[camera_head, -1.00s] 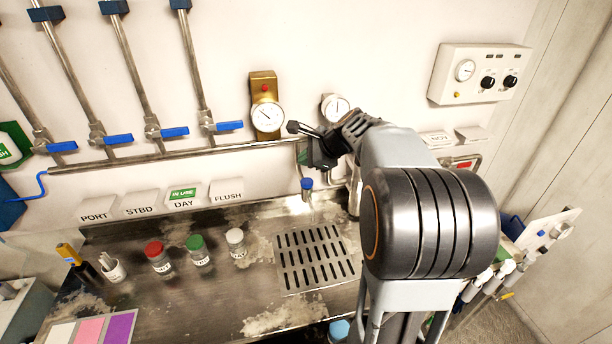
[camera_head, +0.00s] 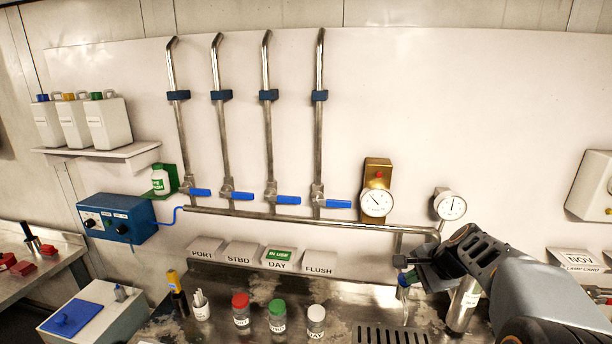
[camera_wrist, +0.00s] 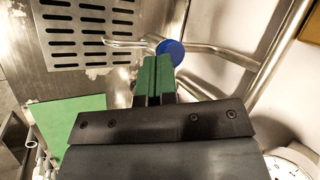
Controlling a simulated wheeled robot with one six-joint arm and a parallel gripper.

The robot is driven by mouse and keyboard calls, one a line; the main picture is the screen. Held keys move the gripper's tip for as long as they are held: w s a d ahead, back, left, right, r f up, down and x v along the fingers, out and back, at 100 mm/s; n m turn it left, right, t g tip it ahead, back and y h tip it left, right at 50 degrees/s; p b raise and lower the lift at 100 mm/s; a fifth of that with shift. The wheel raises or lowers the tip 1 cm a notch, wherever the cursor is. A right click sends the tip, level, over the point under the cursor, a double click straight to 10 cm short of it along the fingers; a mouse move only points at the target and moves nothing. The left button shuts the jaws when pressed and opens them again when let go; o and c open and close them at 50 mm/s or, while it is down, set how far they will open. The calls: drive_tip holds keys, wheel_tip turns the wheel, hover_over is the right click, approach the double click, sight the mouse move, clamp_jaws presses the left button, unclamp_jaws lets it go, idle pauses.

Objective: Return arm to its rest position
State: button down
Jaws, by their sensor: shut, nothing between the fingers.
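My arm (camera_head: 545,290) comes in from the lower right in the head view and reaches left toward the sink and the pipe on the wall. My gripper (camera_head: 408,275) is at its end, by the blue-topped tap (camera_head: 403,281). In the wrist view the two green fingers of my gripper (camera_wrist: 156,75) are pressed together with nothing between them. Their tips are close to the tap's round blue top (camera_wrist: 171,50); I cannot tell whether they touch it. My wrist hides part of the pipework.
A brass gauge (camera_head: 377,201) and a white gauge (camera_head: 452,206) are just above my gripper. A drain grate (camera_head: 392,335) lies below. Red-, green- and white-capped (camera_head: 316,322) jars stand left on the counter. Several blue-handled valves (camera_head: 289,200) line the wall.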

drive_tip(key=s+a+n+h, duration=0.1)
drive_tip(key=s+a+n, duration=0.4)
drive_tip(key=s+n, duration=0.2)
drive_tip(key=s+a+n+g+h, duration=0.1)
drive_tip(key=s+a+n+h, duration=0.1)
drive_tip(key=s+a+n, duration=0.3)
drive_tip(key=s+n, duration=0.3)
drive_tip(key=s, duration=0.2)
drive_tip(key=shift+s+a+f+h, duration=0.3)
drive_tip(key=shift+s+a+f, duration=0.05)
drive_tip(key=shift+f, duration=0.05)
